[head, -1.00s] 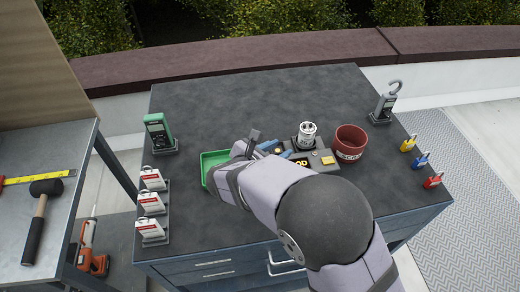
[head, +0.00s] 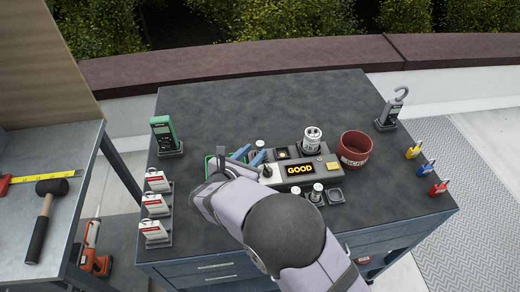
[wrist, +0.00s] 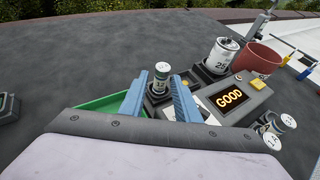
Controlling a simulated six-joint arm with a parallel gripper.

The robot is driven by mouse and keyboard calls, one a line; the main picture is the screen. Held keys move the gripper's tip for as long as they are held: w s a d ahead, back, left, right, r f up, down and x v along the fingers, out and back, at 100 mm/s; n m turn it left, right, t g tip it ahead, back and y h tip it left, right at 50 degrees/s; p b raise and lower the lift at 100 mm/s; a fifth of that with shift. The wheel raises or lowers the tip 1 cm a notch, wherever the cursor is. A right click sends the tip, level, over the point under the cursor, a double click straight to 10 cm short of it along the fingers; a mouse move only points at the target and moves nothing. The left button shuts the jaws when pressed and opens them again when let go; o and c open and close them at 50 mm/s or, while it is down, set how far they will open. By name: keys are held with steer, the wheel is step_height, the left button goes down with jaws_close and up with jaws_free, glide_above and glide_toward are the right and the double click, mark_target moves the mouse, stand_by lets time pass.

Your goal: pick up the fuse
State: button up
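A small fuse-like cylinder (wrist: 161,78) with a pale cap and a dark, labelled body stands upright in a square dark socket in the wrist view. Its pale top also shows in the head view (head: 260,145). My gripper (wrist: 154,82) has its two blue fingers apart, and the cylinder shows between and just beyond the fingertips. I cannot tell whether either finger touches it. In the head view my gripper (head: 248,153) is left of the tester (head: 297,170), whose screen reads GOOD. Two similar small cylinders (head: 295,194) (head: 318,189) stand at the tester's near side.
A larger silver can (head: 312,138) stands in a socket behind the tester, with a red-brown cup (head: 355,148) to its right. A green tray (wrist: 118,104) lies left of my fingers, partly hidden. The cabinet top's far part (head: 260,100) is clear.

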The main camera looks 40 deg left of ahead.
mark_target(258, 148)
steer(key=shift+p+x, duration=0.9)
steer(key=shift+x, duration=1.45)
steer(key=shift+d, duration=0.1)
jaws_close()
steer(key=shift+r, duration=0.15)
